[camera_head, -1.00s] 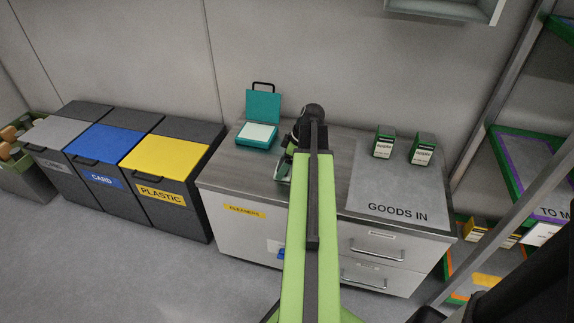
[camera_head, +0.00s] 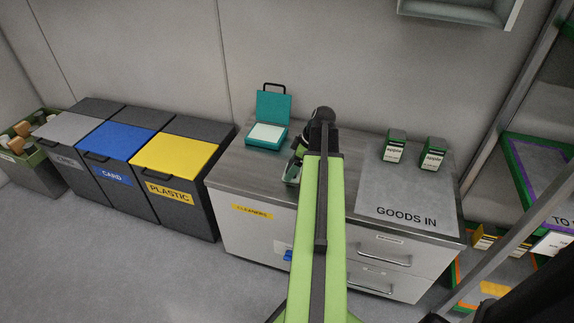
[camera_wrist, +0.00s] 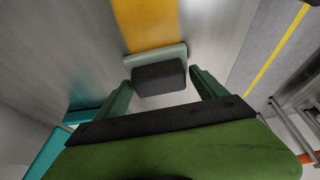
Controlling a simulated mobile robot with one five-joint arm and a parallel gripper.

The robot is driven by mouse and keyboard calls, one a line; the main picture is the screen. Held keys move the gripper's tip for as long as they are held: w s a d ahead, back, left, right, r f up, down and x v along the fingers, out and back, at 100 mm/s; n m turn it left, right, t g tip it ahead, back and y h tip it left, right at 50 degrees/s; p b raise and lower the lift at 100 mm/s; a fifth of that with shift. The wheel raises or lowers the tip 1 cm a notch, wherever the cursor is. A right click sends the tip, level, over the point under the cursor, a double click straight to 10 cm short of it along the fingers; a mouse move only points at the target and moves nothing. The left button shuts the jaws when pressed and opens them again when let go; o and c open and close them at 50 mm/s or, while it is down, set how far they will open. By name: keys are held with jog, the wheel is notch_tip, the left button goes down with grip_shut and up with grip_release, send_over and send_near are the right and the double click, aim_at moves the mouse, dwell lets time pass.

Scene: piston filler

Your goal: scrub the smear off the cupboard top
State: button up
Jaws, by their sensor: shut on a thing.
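My gripper (camera_wrist: 161,82) has its two green fingers on either side of a scrubber (camera_wrist: 158,75), a dark block on a pale green base, and is shut on it. In the head view my gripper (camera_head: 297,160) is low over the front left part of the grey wood-grain cupboard top (camera_head: 240,166), largely hidden by my green arm. The smear cannot be made out in the head view. An orange-yellow strip (camera_wrist: 146,28) runs beyond the scrubber in the wrist view; I cannot tell whether it is the smear.
An open teal case (camera_head: 268,125) stands at the back left of the cupboard top. A grey GOODS IN mat (camera_head: 390,205) with two green cartons (camera_head: 396,146) lies to the right. Bins (camera_head: 175,160) stand left of the cupboard, and a shelf rack (camera_head: 510,115) stands right.

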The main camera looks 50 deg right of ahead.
jog(key=shift+s+d+r, duration=0.1)
jog(key=shift+s+d, duration=0.4)
jog(key=shift+s, duration=0.7)
jog(key=shift+s+d+f, duration=0.1)
jog(key=shift+s+d, duration=0.45)
jog(key=shift+s, duration=0.65)
jog(key=shift+s+d+r, duration=0.1)
jog(key=shift+s+d, duration=0.4)
jog(key=shift+s, duration=0.7)
jog(key=shift+s+d, duration=0.35)
jog(key=shift+s, duration=0.5)
jog(key=shift+s+d, duration=0.35)
jog(key=shift+s, duration=0.5)
notch_tip(320, 180, up, 6)
jog(key=p, duration=0.6)
notch_tip(320, 180, up, 3)
jog(key=p, duration=0.3)
